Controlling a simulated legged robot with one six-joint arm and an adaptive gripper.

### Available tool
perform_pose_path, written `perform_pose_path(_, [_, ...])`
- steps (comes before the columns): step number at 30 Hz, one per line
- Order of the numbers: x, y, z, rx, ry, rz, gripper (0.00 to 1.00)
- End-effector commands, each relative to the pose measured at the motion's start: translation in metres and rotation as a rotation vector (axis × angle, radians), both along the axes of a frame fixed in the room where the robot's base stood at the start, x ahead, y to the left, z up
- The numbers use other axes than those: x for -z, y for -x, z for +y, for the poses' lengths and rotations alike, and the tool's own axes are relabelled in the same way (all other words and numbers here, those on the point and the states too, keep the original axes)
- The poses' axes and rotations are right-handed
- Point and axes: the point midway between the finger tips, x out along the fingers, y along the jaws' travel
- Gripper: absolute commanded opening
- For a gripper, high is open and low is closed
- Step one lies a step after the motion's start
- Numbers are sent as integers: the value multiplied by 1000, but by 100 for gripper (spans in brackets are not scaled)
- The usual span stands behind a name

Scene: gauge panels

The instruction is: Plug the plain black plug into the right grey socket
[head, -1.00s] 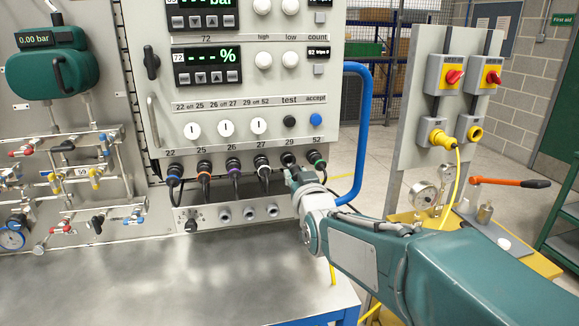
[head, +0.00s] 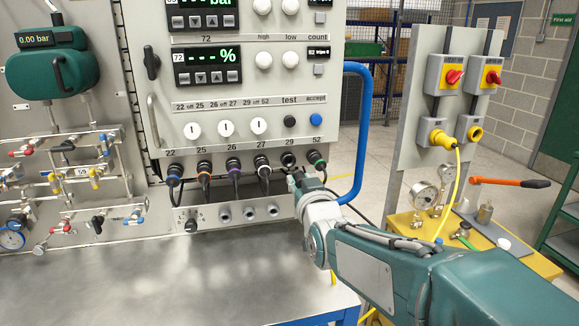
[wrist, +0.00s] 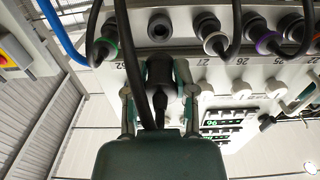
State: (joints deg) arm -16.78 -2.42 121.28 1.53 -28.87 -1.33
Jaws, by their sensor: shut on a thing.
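My gripper (head: 296,181) is at the right part of the lower panel edge, by the label 29. In the wrist view my gripper (wrist: 158,100) is shut around a plain black plug (wrist: 160,70), with a finger on each side and the cable running back toward me. Grey sockets sit in the low sloped strip; the rightmost one clearly seen in the head view is a grey socket (head: 272,210).
A green-ringed plug (head: 316,160) is close right of my gripper, a white-ringed plug (head: 262,165) close left. Their cables hang nearby. A blue tube handle (head: 361,130) rises at the right. The steel bench (head: 200,280) is clear.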

Motion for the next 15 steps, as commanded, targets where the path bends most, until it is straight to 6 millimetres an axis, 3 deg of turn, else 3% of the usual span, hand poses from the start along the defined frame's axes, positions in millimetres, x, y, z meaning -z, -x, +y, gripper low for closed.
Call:
perform_pose_path(6, [-1, 18, -5, 0, 0, -1, 0])
perform_pose_path(15, [0, 21, -6, 0, 0, 0, 0])
